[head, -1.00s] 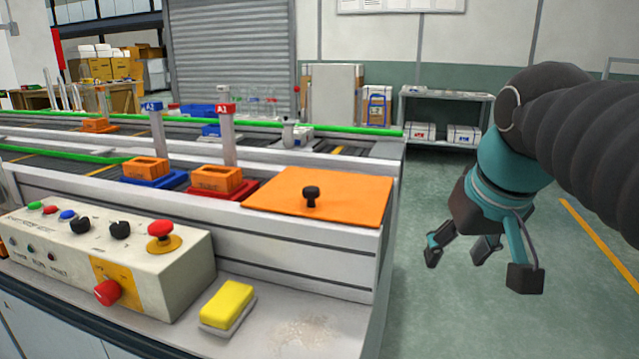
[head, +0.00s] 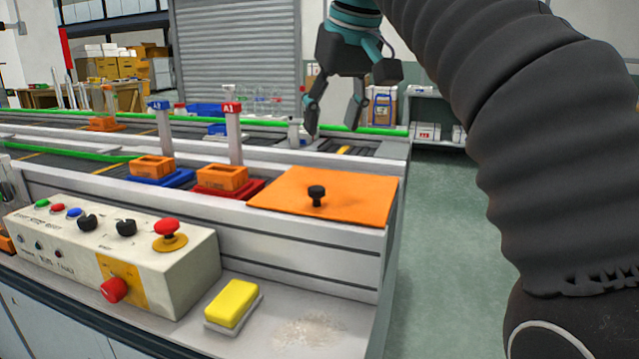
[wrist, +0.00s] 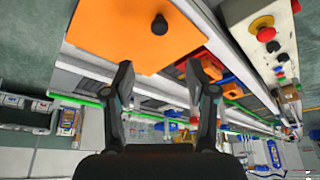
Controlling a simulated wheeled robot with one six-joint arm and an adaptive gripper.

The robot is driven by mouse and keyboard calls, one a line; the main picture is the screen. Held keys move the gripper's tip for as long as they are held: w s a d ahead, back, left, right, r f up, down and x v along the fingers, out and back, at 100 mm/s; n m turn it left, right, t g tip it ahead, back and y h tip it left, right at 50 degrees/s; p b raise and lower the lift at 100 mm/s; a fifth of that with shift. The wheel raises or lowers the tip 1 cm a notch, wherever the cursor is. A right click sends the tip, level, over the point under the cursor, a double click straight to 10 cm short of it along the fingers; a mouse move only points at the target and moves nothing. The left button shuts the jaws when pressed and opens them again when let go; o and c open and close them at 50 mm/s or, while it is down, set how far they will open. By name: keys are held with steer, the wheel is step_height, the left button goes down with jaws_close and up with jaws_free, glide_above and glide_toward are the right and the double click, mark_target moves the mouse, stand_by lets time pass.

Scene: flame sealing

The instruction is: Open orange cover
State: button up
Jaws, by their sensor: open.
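The orange cover (head: 350,198) lies flat and closed on the right end of the machine's near rail. A black knob (head: 316,194) stands up from it, left of its middle. My gripper (head: 333,128) is open and empty, pointing down, above and beyond the cover in the head view. In the wrist view the cover (wrist: 125,35) fills the upper left, with its knob (wrist: 159,24) near the right edge. There, my gripper's fingers (wrist: 168,85) are spread apart below the cover and knob, touching nothing.
A control box (head: 110,255) with buttons and a yellow sponge (head: 232,303) stand in front of the cover. A red tray (head: 222,188) with an orange block and a post with a red top (head: 233,135) are left of the cover. Open floor (head: 440,250) lies to the right.

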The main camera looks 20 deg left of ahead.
mark_target(316, 188)
steer(key=x, duration=1.3)
steer(key=shift+a+f, duration=0.1)
steer(key=shift+f, duration=0.05)
jaws_close()
